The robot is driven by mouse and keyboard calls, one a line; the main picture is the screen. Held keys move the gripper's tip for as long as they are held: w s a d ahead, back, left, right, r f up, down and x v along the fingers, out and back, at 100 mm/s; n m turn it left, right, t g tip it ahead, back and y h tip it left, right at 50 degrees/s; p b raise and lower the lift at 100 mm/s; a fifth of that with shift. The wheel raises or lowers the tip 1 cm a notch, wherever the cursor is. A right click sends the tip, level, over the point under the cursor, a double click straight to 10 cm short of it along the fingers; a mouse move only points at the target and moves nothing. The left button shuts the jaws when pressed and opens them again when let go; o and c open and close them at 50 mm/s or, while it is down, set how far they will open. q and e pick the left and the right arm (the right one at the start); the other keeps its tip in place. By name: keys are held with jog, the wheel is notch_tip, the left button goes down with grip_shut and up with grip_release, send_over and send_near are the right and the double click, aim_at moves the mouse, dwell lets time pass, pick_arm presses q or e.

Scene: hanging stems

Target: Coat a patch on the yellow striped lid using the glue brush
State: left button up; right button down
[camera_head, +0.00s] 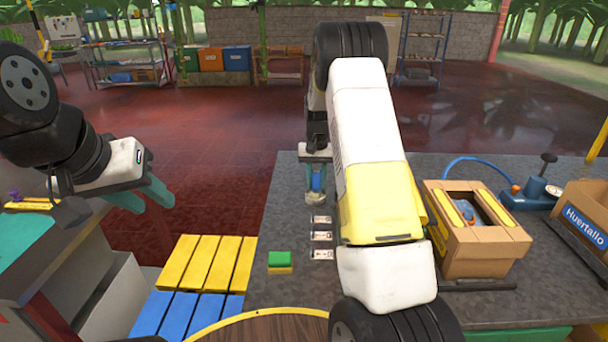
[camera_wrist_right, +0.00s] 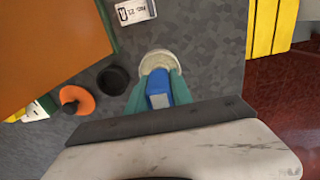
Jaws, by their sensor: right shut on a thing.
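My right gripper (camera_head: 316,182) is shut on a blue-handled piece, apparently the glue brush (camera_wrist_right: 158,98), above the grey counter. Its pale rounded end (camera_wrist_right: 157,62) shows just beyond the teal fingers in the wrist view. A cardboard carton (camera_head: 470,262) with yellow strips (camera_head: 455,212) along its top stands right of my right arm. I cannot tell for sure whether these strips belong to the striped lid. My right gripper is apart from the carton. My left gripper (camera_head: 145,196) is open and empty, left of the counter. My right arm hides part of the counter.
Label cards (camera_head: 321,236) and a green-yellow block (camera_head: 280,260) lie on the counter. A black cap (camera_wrist_right: 113,79) and an orange ring (camera_wrist_right: 76,99) lie near the brush. A blue device (camera_head: 532,192) and the Huertallo carton (camera_head: 584,222) stand right. Yellow and blue slats (camera_head: 205,262) lie left.

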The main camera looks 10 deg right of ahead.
aim_at(316, 171)
jog(key=shift+r, duration=3.5)
jog(key=shift+a, duration=0.15)
